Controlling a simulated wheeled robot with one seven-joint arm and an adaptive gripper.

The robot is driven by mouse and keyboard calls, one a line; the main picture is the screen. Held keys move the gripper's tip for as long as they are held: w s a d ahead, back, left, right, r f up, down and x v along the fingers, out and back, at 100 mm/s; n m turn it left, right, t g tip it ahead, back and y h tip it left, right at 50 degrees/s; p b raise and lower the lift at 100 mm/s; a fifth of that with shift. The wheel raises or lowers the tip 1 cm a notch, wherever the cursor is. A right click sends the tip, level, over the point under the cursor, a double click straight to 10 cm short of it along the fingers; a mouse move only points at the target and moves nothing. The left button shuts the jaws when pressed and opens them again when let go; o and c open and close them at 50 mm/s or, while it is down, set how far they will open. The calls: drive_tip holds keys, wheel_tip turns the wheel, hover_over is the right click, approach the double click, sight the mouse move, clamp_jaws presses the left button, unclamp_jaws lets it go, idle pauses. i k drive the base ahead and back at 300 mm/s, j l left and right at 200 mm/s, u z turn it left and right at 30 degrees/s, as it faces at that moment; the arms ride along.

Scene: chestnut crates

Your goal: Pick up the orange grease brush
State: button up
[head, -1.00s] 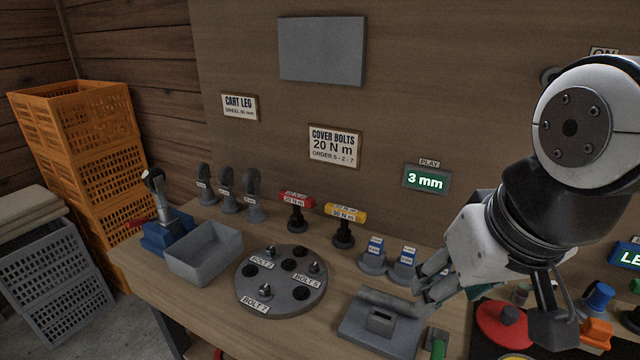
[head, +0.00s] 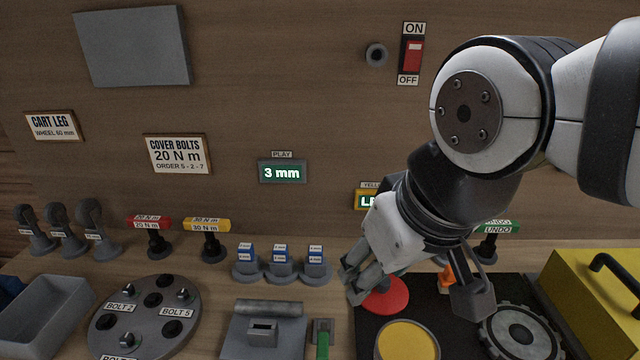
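A small orange object (head: 446,277) shows in the head view, partly hidden behind my gripper. It may be the orange grease brush, but too little of it shows to tell. My gripper (head: 412,299) points down over the dark mat (head: 362,323), its fingers spread wide apart with nothing seen between them. The orange object lies behind the right finger, on the far side of it.
A red round part (head: 388,296) and a yellow disc (head: 407,340) lie beneath my gripper. A toothed gear (head: 520,338) and a yellow box (head: 600,305) stand to the right. A grey block (head: 262,333), a round bolt plate (head: 142,320) and a grey bin (head: 45,305) are left.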

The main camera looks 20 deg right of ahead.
sight(446, 278)
drive_tip(key=l+z, duration=0.15)
drive_tip(key=z, duration=0.7)
